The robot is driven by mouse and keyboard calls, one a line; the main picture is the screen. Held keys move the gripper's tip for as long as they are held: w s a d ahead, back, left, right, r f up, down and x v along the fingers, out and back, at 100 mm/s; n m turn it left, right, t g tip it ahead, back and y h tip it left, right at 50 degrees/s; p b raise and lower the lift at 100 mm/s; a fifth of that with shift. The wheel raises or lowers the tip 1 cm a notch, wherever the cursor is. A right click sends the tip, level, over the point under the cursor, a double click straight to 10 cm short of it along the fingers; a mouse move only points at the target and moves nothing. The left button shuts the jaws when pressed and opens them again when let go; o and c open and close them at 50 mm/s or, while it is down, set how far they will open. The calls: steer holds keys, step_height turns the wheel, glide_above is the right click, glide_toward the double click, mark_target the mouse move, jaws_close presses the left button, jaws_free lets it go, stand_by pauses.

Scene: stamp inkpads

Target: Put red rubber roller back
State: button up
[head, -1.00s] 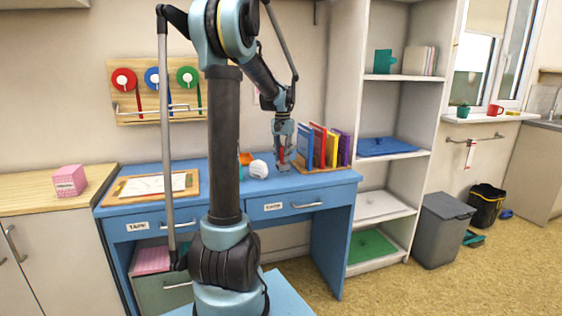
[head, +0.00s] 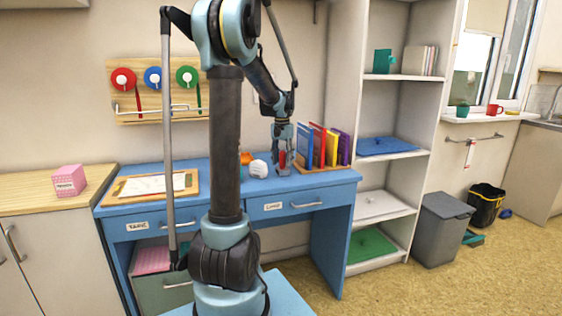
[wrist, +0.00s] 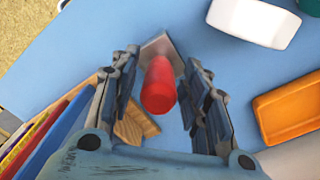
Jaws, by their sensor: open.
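A red cylinder with a grey metal piece at its far end, apparently the red rubber roller (wrist: 159,86), stands on the blue desk. In the head view it shows as a small red shape (head: 282,159) beside the row of books. My gripper (wrist: 160,72) is open, with one finger on either side of the red cylinder. I cannot tell whether a finger touches it. A wooden board (head: 118,72) on the wall carries red, blue and green discs, with a metal rail and coloured strips below them.
Upright books (head: 318,143) stand close to the right of the gripper. A white rounded object (head: 258,169) and an orange item (wrist: 290,108) lie to its left in the head view. A wooden tray with paper (head: 118,196) is at the desk's left. The desk front is clear.

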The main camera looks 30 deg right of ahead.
step_height(320, 180, up, 12)
steer(key=shift+a, duration=0.6)
steer(key=s+a+f+n, duration=0.2)
steer(key=s+a+n, duration=0.15)
steer(key=a, duration=0.85)
steer(key=s+a+f+n, duration=0.2)
steer(key=s+a+f, duration=0.15)
steer(key=a, duration=0.85)
steer(key=s+a+f+n+t, duration=0.2)
steer(key=s+a+f+n, duration=0.4)
steer(key=s+a+f, duration=0.9)
steer(key=shift+s+a+f, duration=0.3)
steer(key=shift+s+f, duration=0.15)
steer(key=shift+s, duration=0.25)
steer(key=shift+n, duration=0.25)
